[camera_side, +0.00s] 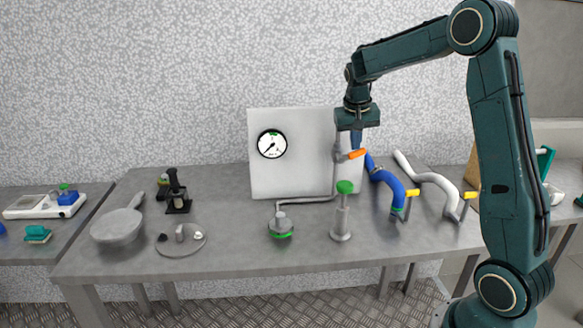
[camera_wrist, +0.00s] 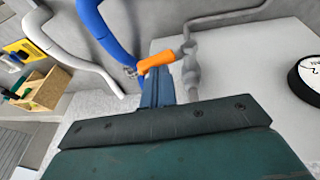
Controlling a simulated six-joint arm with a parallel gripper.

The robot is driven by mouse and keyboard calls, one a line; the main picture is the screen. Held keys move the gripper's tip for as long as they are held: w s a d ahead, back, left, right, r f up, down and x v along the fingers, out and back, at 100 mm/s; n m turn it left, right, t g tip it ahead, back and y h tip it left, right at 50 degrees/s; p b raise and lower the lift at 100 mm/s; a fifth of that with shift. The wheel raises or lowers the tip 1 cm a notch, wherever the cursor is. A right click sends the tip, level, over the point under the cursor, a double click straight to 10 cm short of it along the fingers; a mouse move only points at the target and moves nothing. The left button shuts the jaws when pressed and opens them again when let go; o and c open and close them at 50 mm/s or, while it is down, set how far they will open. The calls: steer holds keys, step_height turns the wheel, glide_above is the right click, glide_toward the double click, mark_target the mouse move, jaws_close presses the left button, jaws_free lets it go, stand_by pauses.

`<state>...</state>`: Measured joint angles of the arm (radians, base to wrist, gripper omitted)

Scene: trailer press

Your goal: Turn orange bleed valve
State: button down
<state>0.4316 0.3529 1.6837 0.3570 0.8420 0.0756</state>
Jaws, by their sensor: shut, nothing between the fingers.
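The orange bleed valve handle (camera_side: 356,154) sits on a grey pipe in front of the white panel (camera_side: 290,175). In the side view it points to the right, and the orange handle also shows in the wrist view (camera_wrist: 157,62), just beyond my fingertips. My gripper (camera_side: 356,145) points down and is shut with nothing held. Its blue fingers (camera_wrist: 157,92) are right by the handle; I cannot tell whether they touch it. The lower part of the fingers is partly hidden behind the handle in the side view.
A round gauge (camera_side: 271,144) is on the panel. A green-topped pump (camera_side: 343,205) stands in front. A blue hose (camera_side: 390,185) and white hose (camera_side: 435,180) lie to the right. A pan (camera_side: 118,226) and a round plate (camera_side: 181,240) are at left. The table's front middle is clear.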

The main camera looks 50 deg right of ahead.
steer(key=shift+s+d+f, duration=0.65)
steer(key=shift+s+f, duration=0.05)
steer(key=shift+r, duration=0.1)
steer(key=shift+w+r, duration=0.1)
steer(key=shift+r, duration=0.4)
steer(key=s+a+r, duration=0.1)
steer(key=s+r, duration=0.2)
steer(key=r, duration=0.9)
steer(key=shift+r, duration=0.15)
